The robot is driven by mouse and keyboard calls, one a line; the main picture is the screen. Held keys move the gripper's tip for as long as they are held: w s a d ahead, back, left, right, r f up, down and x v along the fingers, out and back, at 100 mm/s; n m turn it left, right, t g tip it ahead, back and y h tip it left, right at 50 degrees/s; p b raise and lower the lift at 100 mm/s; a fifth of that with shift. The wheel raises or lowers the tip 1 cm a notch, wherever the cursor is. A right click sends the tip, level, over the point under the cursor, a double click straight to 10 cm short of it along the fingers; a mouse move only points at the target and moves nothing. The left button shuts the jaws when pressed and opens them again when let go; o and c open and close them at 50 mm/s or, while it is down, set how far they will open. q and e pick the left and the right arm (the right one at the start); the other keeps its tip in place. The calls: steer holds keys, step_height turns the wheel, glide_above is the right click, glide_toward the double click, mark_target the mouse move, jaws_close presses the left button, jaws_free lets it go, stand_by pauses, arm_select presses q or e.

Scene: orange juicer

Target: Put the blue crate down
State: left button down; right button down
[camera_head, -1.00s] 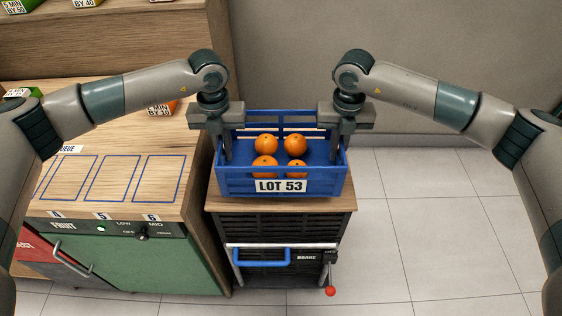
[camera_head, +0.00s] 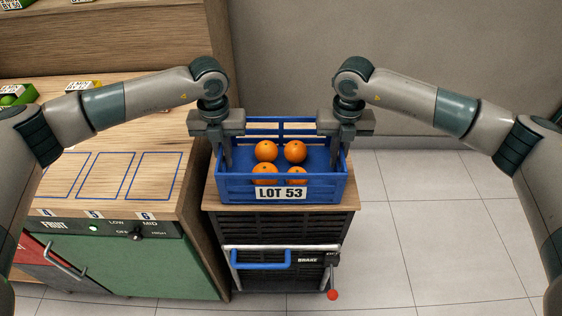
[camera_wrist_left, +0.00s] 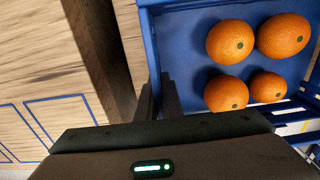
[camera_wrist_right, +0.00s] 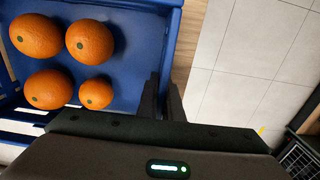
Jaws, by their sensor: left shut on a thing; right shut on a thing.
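The blue crate (camera_head: 232,190), labelled LOT 53, is level over the wooden top of a cart (camera_head: 209,198). I cannot tell whether its base touches the wood. Several oranges (camera_head: 265,151) lie inside. My left gripper (camera_head: 226,158) is shut on the crate's left side wall, and my right gripper (camera_head: 337,156) is shut on its right side wall. The left wrist view shows the crate wall (camera_wrist_left: 152,45) at my left fingers (camera_wrist_left: 158,100). The right wrist view shows the opposite wall (camera_wrist_right: 166,45) at my right fingers (camera_wrist_right: 162,100).
A wooden counter (camera_head: 80,140) with blue outlined squares and a green front (camera_head: 130,265) stands close at the left. The cart has a blue handle (camera_head: 262,265) and a red-knobbed brake lever (camera_head: 332,294). Tiled floor (camera_head: 440,230) is clear at the right.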

arm_select(q)
steer(key=shift+a+f, duration=0.15)
steer(key=shift+f, duration=0.15)
arm_select(e)
steer(key=shift+d+f, duration=0.15)
steer(key=shift+f, duration=0.15)
arm_select(q)
steer(key=c, duration=2.1)
jaws_free()
arm_select(e)
steer(key=c, duration=2.1)
jaws_free()
arm_select(q)
steer(key=shift+o, duration=0.9)
steer(key=shift+r, duration=0.1)
arm_select(e)
steer(key=shift+o, duration=0.9)
steer(key=shift+r, duration=0.1)
arm_select(q)
steer(key=shift+r, duration=0.1)
step_height(320, 180, up, 12)
steer(key=shift+f, duration=0.1)
arm_select(e)
steer(key=shift+r, duration=0.1)
step_height(320, 180, up, 12)
steer(key=shift+f, duration=0.1)
